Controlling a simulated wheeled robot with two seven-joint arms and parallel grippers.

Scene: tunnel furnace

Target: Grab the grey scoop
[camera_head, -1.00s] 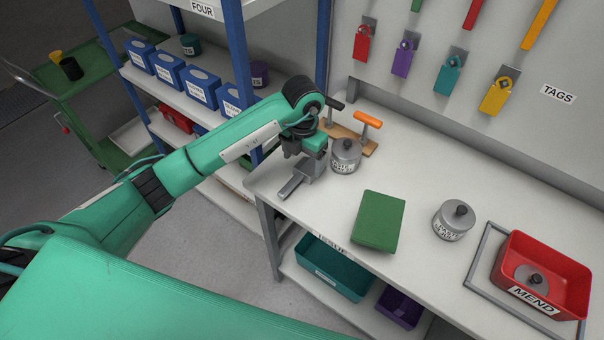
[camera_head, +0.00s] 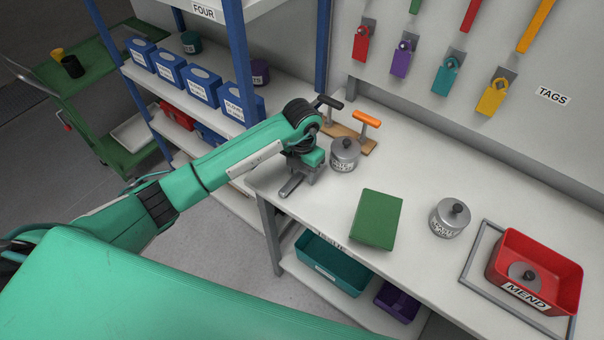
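A grey bar like a handle (camera_head: 291,185), which I take to be part of the grey scoop, lies on the bench near its left front corner. The rest of it is hidden under my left gripper. My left gripper (camera_head: 308,174) points down over the bench just right of this handle, low and close to the surface. Its fingers are small and partly covered by the wrist, so I cannot tell whether they are open or touch the scoop. My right gripper is not in view.
A lidded grey tin (camera_head: 344,156) stands close right of the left gripper. Behind it, a wooden rack (camera_head: 352,137) holds tools with black and orange handles. A green block (camera_head: 376,219), another tin (camera_head: 450,218) and a red MEND bin (camera_head: 536,271) lie further right.

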